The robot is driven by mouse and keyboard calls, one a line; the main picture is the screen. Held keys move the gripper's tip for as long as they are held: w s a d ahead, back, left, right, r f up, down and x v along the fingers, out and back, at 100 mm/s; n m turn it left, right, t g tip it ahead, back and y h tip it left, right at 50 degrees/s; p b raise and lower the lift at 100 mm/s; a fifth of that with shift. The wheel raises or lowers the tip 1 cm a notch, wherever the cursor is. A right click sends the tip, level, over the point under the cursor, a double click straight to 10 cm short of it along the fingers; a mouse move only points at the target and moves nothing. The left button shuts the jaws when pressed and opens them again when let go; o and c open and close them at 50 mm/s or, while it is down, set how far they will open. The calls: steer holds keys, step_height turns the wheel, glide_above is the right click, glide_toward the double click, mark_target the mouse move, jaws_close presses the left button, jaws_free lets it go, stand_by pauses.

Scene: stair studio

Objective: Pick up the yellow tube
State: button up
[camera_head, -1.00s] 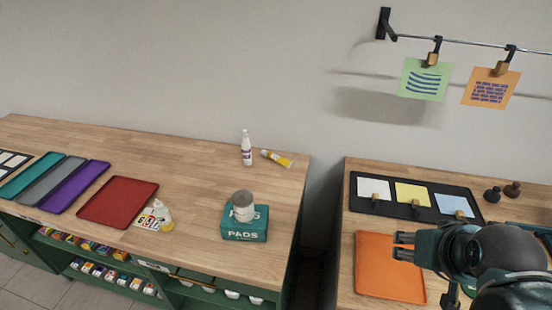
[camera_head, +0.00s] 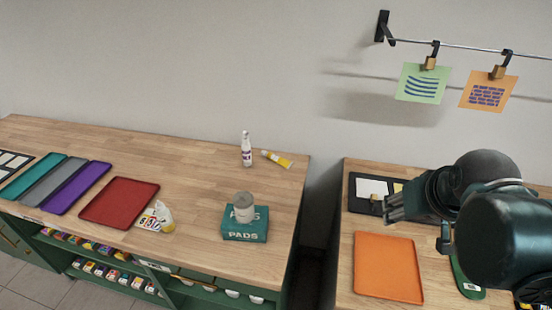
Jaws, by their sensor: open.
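The yellow tube (camera_head: 277,159) lies on the left wooden counter (camera_head: 150,150), near its back right corner. My gripper (camera_head: 390,208) is above the right counter, far to the right of the tube and nearer the camera. It points left, is open and shows nothing in it. My arm hides part of the black tray behind it.
A teal PADS box (camera_head: 245,228) with a grey-lidded jar (camera_head: 244,205) on it stands on the left counter. A red tray (camera_head: 120,203) and a squeeze bottle (camera_head: 165,217) are further left. An orange tray (camera_head: 388,268) lies on the right counter. A gap separates the counters.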

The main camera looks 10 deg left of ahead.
steer(key=w+a+r+n+g+p, duration=0.1)
steer(key=w+a+r+n+p, duration=0.2)
steer(key=w, duration=0.5)
steer(key=w+a+r+n+g, duration=0.1)
steer(key=w+a+r, duration=0.2)
steer(key=w+a, duration=0.35)
steer(key=n+g+p, duration=0.3)
steer(key=n+p, duration=0.6)
glide_above(272, 155)
steer(key=shift+h, duration=0.3)
steer(key=f, duration=1.9)
steer(key=shift+s+d, duration=0.15)
steer(key=shift+d, duration=0.2)
steer(key=shift+a+f, duration=0.45)
steer(key=shift+f, duration=0.15)
steer(key=shift+f, duration=1.3)
